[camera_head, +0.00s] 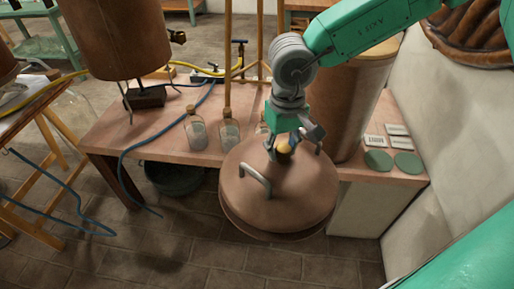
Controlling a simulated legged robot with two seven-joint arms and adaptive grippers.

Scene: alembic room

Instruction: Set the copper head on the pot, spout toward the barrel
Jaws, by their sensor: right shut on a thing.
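A round copper dome (285,198), which looks like the copper head, shows in the head view in front of the table. It has bent metal handles and a small yellowish knob (284,150) near its far side. My right gripper (285,147) is shut at this knob; its fingers partly hide the grasp. A second rim shows under the dome's near edge; I cannot tell whether it is the pot or whether the dome rests on it. No spout can be made out. A brown cylinder (114,40) with a tap stands at upper left, possibly the barrel. My left gripper is not in view.
Glass bottles (229,130) stand on the pinkish table (160,135) behind the dome. A tall brown vessel (350,110) stands right of my gripper. Green discs (378,160) lie at the table's right end. A blue hose (135,150) hangs over the front edge. A dark basin (172,178) is below.

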